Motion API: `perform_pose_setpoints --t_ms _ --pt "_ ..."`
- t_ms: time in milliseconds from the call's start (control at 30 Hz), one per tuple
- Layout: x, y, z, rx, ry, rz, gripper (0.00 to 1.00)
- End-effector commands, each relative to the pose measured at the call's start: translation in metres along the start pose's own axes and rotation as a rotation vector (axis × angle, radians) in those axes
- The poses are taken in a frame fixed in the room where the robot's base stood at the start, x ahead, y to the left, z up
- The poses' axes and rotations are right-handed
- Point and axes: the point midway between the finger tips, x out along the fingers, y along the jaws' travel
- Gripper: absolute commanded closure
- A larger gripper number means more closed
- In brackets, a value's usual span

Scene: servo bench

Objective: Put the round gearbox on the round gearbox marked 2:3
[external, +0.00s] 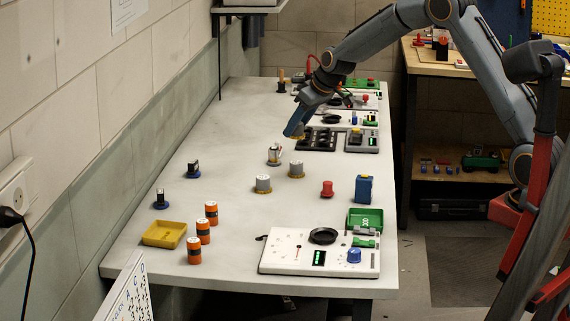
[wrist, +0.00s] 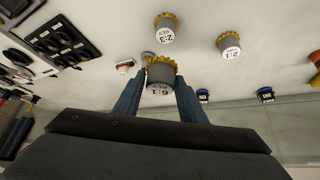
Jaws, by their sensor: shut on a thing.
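My gripper (wrist: 160,78) is shut on a round grey gearbox with a toothed yellow rim, marked 6:1 (wrist: 160,78), in the wrist view. In the external view my gripper (external: 298,133) is above the bench, its held gearbox mostly hidden. The round gearbox marked 2:3 (wrist: 164,31) stands beyond the held one in the wrist view, apart from it; it also shows in the external view (external: 296,169), nearer the camera than my gripper. Another round gearbox marked 2:1 (wrist: 230,45) stands to its right in the wrist view, and in the external view (external: 263,184).
A small silver-white part (external: 274,154) stands close to my gripper. A black tray with round wells (external: 318,139) lies behind. Several orange cylinders (external: 203,231), a yellow tray (external: 164,234), a red part (external: 327,189) and a blue box (external: 363,189) stand nearer the camera.

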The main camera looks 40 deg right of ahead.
Motion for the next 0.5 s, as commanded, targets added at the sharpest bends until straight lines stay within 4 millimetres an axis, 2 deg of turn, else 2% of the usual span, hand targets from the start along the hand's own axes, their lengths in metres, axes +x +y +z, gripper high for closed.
perform_pose_setpoints --t_ms 133,367,500 --pt "0.021 -0.001 0.014 0.0 -0.003 -0.001 0.87" --pt "0.036 -0.001 0.023 -0.001 -0.001 -0.001 0.87" --pt "0.051 -0.001 0.034 -0.001 -0.003 -0.002 0.87"
